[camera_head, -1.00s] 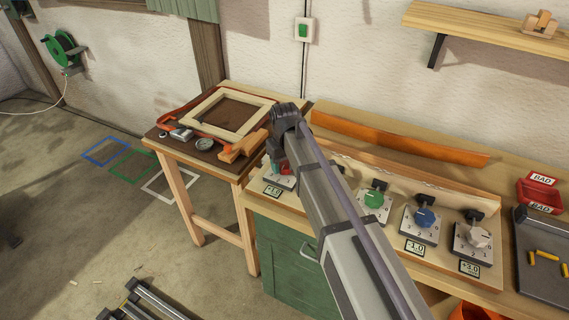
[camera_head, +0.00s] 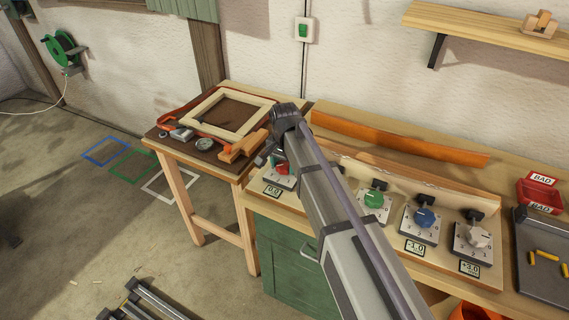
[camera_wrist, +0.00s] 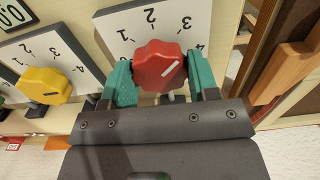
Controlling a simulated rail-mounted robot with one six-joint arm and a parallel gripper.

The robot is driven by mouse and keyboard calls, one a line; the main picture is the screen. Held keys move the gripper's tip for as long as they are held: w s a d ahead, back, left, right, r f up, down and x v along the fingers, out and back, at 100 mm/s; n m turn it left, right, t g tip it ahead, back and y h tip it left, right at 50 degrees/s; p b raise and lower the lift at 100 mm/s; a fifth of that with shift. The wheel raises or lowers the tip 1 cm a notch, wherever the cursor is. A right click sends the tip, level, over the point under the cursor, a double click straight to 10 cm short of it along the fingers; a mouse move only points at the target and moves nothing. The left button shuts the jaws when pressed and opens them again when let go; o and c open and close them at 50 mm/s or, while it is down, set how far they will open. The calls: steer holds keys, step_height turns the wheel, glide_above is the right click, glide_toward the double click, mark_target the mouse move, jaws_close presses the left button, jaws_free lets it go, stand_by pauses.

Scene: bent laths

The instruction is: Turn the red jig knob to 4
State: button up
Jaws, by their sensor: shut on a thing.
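The red jig knob (camera_wrist: 158,62) sits on a white numbered dial plate (camera_wrist: 117,22) in the wrist view. Its white line slants to the upper right, towards the side with 3 and 4; I cannot tell exactly which number it meets. The teal fingers of my gripper (camera_wrist: 162,84) are shut on the knob, one on each side. In the head view the red knob (camera_head: 282,168) is partly hidden by my arm and gripper (camera_head: 270,157).
A yellow knob (camera_wrist: 44,86) stands beside the red one in the wrist view. Green (camera_head: 374,199), blue (camera_head: 425,217) and white (camera_head: 479,237) knobs continue rightward along the bench. A small table with a wooden frame (camera_head: 262,108) stands close on the left.

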mark_target(284, 164)
steer(key=m, duration=0.4)
steer(key=shift+m, duration=0.3)
steer(key=m, duration=0.4)
stand_by(0.4)
steer(key=o, duration=0.9)
step_height(284, 164, up, 11)
steer(key=p, duration=1.1)
steer(key=shift+f, duration=0.15)
